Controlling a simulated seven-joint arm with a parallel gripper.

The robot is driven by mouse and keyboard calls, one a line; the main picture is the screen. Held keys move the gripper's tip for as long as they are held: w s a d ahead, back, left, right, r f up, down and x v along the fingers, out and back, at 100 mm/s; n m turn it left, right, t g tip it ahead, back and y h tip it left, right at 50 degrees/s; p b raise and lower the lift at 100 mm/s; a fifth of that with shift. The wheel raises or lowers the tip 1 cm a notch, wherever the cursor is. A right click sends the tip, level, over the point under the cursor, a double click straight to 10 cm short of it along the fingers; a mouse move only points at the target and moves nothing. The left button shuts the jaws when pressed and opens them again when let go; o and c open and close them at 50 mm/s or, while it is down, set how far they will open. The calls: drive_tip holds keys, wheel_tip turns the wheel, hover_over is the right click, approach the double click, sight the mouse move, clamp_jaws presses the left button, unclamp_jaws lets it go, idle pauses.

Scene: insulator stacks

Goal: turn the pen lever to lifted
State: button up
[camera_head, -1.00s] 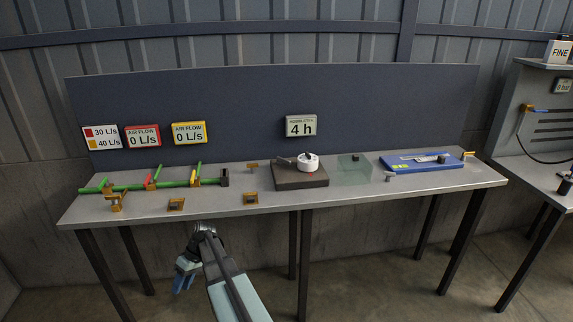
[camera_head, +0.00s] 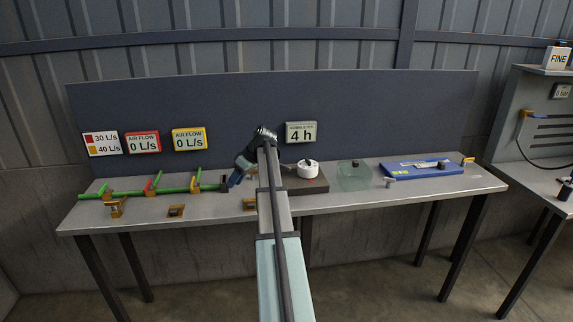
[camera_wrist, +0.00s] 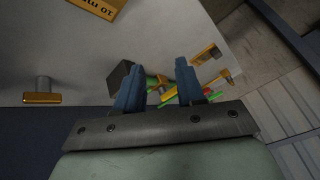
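A white drum (camera_head: 307,169) sits on a dark box (camera_head: 312,186) right of centre on the bench. A thin dark arm-like part beside the drum, possibly the pen lever (camera_head: 287,166), is mostly hidden behind my arm, so its position cannot be told. My gripper (camera_head: 236,181) is over the bench, left of the dark box, near the black end of the green pipe. In the wrist view, its two blue fingers (camera_wrist: 160,85) are apart with nothing held between them. The drum and lever do not show in the wrist view.
Brass blocks (camera_head: 176,211) stand along the front. A clear greenish object (camera_head: 354,177) and a blue board (camera_head: 425,170) are to the right. The "4 h" sign (camera_head: 301,132) hangs on the back panel.

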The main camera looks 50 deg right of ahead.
drive_tip(key=s+d+r+m+h, duration=0.1)
drive_tip(key=s+d+r, duration=0.15)
drive_tip(key=d, duration=0.35)
drive_tip(key=s+d+r+h, duration=0.1)
drive_tip(key=d+r, duration=0.2)
drive_tip(key=d, duration=0.4)
drive_tip(key=m+h, duration=0.2)
approach(285, 166)
drive_tip(key=shift+g, duration=0.4)
drive_tip(key=x, duration=0.8)
drive_tip(key=shift+w, duration=0.4)
drive_tip(key=shift+c, duration=0.4)
clamp_jaws()
